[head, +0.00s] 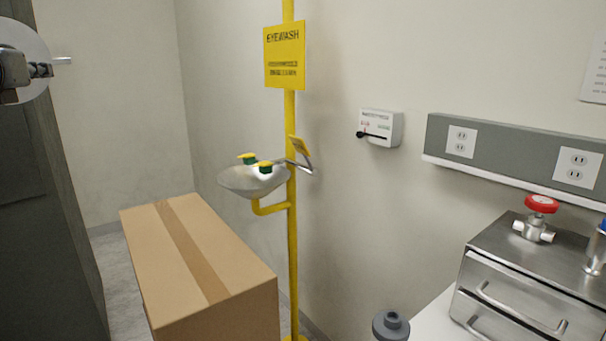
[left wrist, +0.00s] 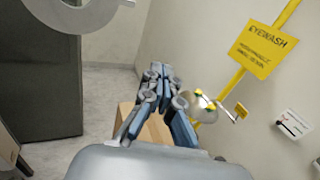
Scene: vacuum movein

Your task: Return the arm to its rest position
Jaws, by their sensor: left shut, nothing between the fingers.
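My left gripper (left wrist: 160,72) shows in the left wrist view, its blue-grey fingers pointing up the picture. Its fingers are together with nothing between them. A brown cardboard box (left wrist: 156,130) shows behind and below the fingers, partly hidden by them. I cannot make out the left gripper's fingers in the head view. My right gripper is in neither view.
The taped cardboard box (head: 195,255) stands before a yellow eyewash post (head: 291,220) with a metal bowl (head: 250,180). A dark cabinet (head: 45,200) and pale disc (head: 30,45) are at left. A steel unit (head: 520,265) with a red knob (head: 541,204) is at right.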

